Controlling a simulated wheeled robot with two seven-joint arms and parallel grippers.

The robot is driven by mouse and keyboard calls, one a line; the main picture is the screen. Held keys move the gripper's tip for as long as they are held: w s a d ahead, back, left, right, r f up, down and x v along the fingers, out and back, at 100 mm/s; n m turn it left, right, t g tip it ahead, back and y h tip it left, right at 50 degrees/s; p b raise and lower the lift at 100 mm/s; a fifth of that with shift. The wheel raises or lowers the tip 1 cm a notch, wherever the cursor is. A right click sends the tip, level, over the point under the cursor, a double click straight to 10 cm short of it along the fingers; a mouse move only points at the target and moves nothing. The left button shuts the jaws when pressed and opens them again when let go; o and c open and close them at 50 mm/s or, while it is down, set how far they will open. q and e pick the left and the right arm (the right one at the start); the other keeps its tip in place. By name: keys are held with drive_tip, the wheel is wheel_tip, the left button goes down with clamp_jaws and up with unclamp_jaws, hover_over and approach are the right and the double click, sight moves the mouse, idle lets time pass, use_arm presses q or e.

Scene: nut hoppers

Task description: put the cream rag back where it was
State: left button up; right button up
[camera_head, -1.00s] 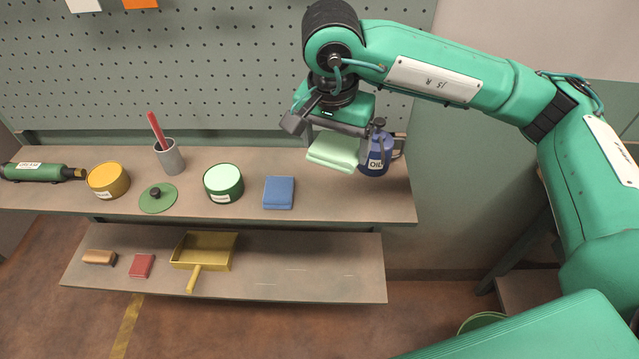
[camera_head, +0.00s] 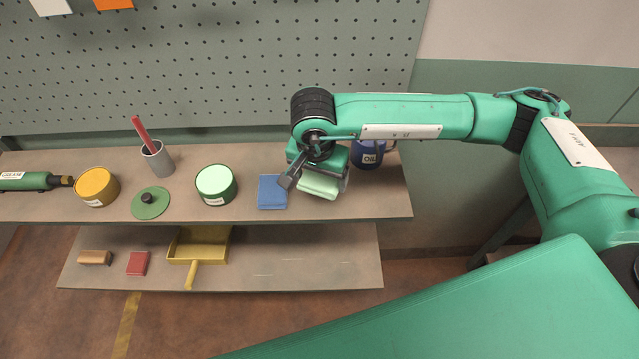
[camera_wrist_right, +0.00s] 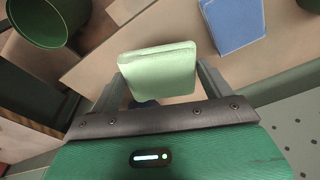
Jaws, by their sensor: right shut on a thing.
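No cream rag shows; the folded cloth in my right gripper (camera_head: 318,182) is pale green. This pale green rag (camera_head: 320,188) is held between the fingers over the upper shelf, just right of the folded blue rag (camera_head: 272,190). The wrist view shows the pale green rag (camera_wrist_right: 157,70) flat between both fingers, with the blue rag (camera_wrist_right: 233,22) apart from it on the shelf. I cannot tell whether the held rag touches the shelf. My left gripper is not in view.
The blue oil can (camera_head: 366,155) stands behind and right of the held rag. A yellow dustpan (camera_head: 200,246) lies below.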

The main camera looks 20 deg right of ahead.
sight(320, 200)
drive_tip(key=shift+f, duration=0.55)
wheel_tip(320, 200, down, 3)
drive_tip(key=shift+f+p, duration=0.2)
drive_tip(key=shift+p, duration=0.4)
drive_tip(key=shift+f, duration=0.3)
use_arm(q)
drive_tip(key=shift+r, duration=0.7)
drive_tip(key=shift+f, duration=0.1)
use_arm(e)
drive_tip(key=shift+f, duration=0.1)
